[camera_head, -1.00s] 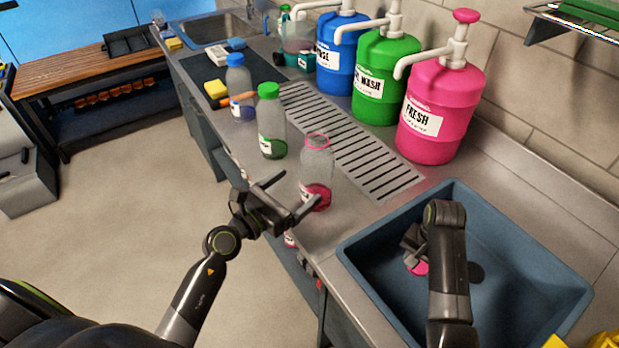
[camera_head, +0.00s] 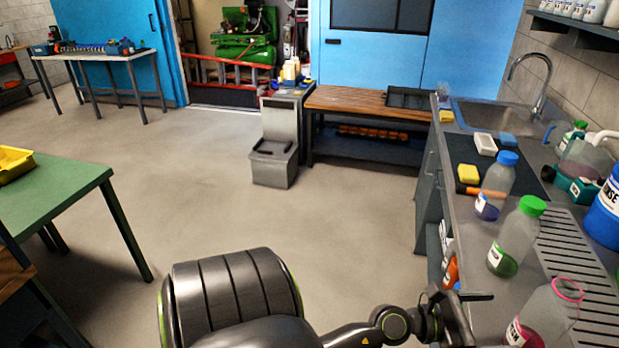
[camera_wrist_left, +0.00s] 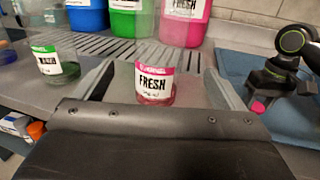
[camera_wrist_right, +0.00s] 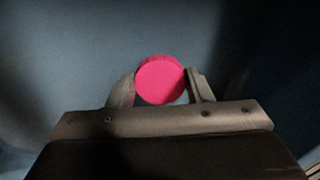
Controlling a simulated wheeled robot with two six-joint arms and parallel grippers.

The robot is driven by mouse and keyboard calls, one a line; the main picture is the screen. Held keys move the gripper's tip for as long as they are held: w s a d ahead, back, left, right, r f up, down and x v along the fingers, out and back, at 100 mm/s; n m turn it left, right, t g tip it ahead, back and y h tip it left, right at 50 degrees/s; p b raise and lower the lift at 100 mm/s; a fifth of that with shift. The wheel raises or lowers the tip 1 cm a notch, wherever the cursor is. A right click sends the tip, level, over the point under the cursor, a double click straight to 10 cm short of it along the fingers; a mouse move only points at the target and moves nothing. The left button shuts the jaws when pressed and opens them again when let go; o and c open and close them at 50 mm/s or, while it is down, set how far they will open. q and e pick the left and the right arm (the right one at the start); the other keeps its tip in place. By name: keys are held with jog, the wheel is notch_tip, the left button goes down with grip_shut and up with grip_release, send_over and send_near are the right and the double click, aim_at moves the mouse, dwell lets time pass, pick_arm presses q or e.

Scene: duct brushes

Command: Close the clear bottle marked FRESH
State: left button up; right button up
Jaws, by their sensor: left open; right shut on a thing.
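The clear bottle marked FRESH (camera_head: 541,316) stands upright on the steel counter at the lower right of the head view. It has pink liquid low inside and a pink ring at its uncapped neck. Its label (camera_wrist_left: 153,83) faces my left wrist camera. My left gripper (camera_head: 484,320) is open, its fingers (camera_wrist_left: 156,78) pointing at the bottle and appearing on either side of it; contact cannot be told. My right gripper (camera_wrist_right: 162,82) is shut on a round pink cap (camera_wrist_right: 160,80).
Bottles with a green cap (camera_head: 514,240) and a blue cap (camera_head: 496,188) stand farther along the counter. A slotted drain grate (camera_head: 570,255) runs behind them.

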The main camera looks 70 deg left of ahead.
pick_arm(q)
jog(key=s+a+f+n+y, duration=0.1)
jog(key=a+f+n+y, duration=0.45)
jog(key=n, duration=0.75)
jog(key=s+a+f+n+y, duration=0.1)
jog(key=a+f+n+y, duration=0.1)
jog(key=f+n, duration=0.85)
jog(key=s+a+f+n+g+y, duration=0.1)
jog(key=s+a+f+n+g, duration=0.15)
jog(key=s+f+n, duration=0.45)
jog(key=s+a+f+n+g+y, duration=0.1)
jog(key=s+f+n+g, duration=0.15)
jog(key=f, duration=0.85)
jog(key=s+f+n+g, duration=0.2)
jog(key=s+f, duration=0.4)
jog(key=s, duration=0.4)
jog(key=s+d+f+n+g, duration=0.1)
jog(key=s+f+n+g, duration=0.2)
jog(key=s+f, duration=0.3)
jog(key=s+d+f+n+g+h, duration=0.1)
jog(key=s+f+n+g, duration=0.2)
jog(key=s, duration=1.1)
notch_tip(320, 180, down, 3)
jog(key=shift+s+d+f+g, duration=0.1)
jog(key=shift+s+d+g, duration=0.05)
jog(key=shift+g, duration=0.95)
jog(key=shift+o, duration=0.4)
pick_arm(e)
jog(key=shift+a, duration=0.1)
